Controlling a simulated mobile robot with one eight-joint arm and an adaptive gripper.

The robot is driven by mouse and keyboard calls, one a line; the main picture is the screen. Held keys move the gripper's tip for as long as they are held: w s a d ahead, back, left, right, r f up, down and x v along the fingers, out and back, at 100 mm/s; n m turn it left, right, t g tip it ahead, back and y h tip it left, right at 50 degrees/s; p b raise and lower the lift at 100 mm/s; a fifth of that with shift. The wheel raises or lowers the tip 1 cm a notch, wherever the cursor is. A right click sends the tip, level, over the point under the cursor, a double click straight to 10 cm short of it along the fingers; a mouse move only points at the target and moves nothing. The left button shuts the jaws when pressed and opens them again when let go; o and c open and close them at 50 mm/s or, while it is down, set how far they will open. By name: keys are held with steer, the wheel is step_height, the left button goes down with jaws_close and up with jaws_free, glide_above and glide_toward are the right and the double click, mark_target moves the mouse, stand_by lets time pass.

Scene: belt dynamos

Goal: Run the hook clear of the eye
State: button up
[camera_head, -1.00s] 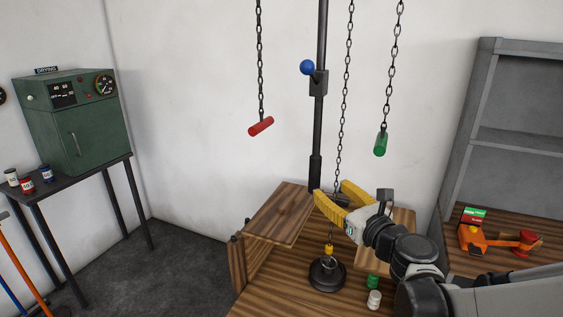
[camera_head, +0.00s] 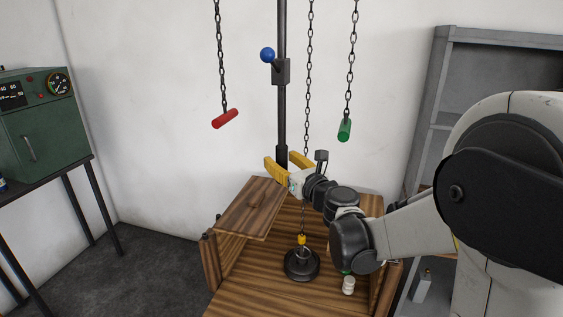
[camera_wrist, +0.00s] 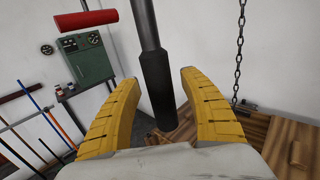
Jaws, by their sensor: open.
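The yellow hook (camera_head: 302,239) hangs at the lower end of the middle chain (camera_head: 309,70), right above a round black weight (camera_head: 302,265) on the wooden bench. The weight's eye is too small to make out clearly, and I cannot tell how the hook sits in it. My gripper (camera_head: 282,160), with yellow fingers, is open and empty, well above and left of the hook. In the wrist view my gripper (camera_wrist: 159,80) has its fingers spread on either side of the black post (camera_wrist: 157,80), and a chain (camera_wrist: 239,50) shows to the right, outside them.
A blue-knobbed lever (camera_head: 268,55) is on the post. A red handle (camera_head: 225,118) and a green handle (camera_head: 344,130) hang on chains. A raised wooden board (camera_head: 245,210) lies left of the weight. A white jar (camera_head: 348,285) stands right of it. A green oven (camera_head: 40,130) is far left.

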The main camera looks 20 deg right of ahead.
jaws_close()
steer(key=s+a+p, duration=0.1)
steer(key=s+a, duration=0.8)
steer(key=s, duration=0.5)
steer(key=shift+a+p, duration=0.15)
steer(key=shift+p, duration=0.15)
jaws_free()
steer(key=shift+s, duration=0.15)
steer(key=s+d, duration=0.2)
steer(key=s, duration=0.9)
steer(key=shift+s+d, duration=0.25)
steer(key=shift+s, duration=0.05)
